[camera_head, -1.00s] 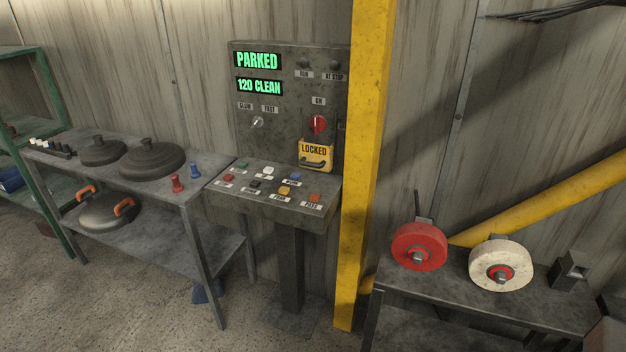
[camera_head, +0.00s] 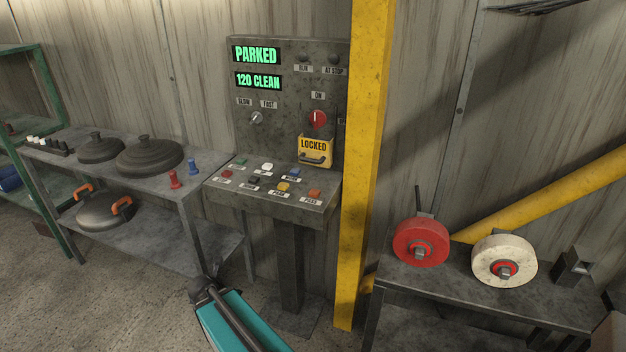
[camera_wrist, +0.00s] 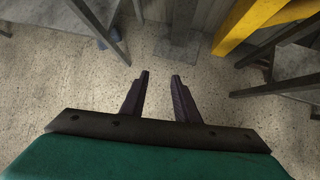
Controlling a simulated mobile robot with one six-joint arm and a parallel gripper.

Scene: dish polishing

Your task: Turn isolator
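The isolator is a red round knob (camera_head: 318,119) under an "ON" label on the grey control panel (camera_head: 290,60). A yellow "LOCKED" tag (camera_head: 314,151) with a dark handle or shackle sits just below it. The displays read "PARKED" and "120 CLEAN". In the wrist view my gripper (camera_wrist: 160,80) is open, its two dark fingers apart with bare floor between them. It holds nothing. The knob is not in the wrist view. In the head view my teal arm shows at the bottom, low in front of the panel; the fingers cannot be made out there.
A yellow post (camera_head: 362,180) stands directly right of the panel. A button console (camera_head: 270,206) juts out below it. A metal shelf (camera_head: 130,165) with lidded pots is at left. A bench (camera_head: 440,282) with red and white wheels is at right.

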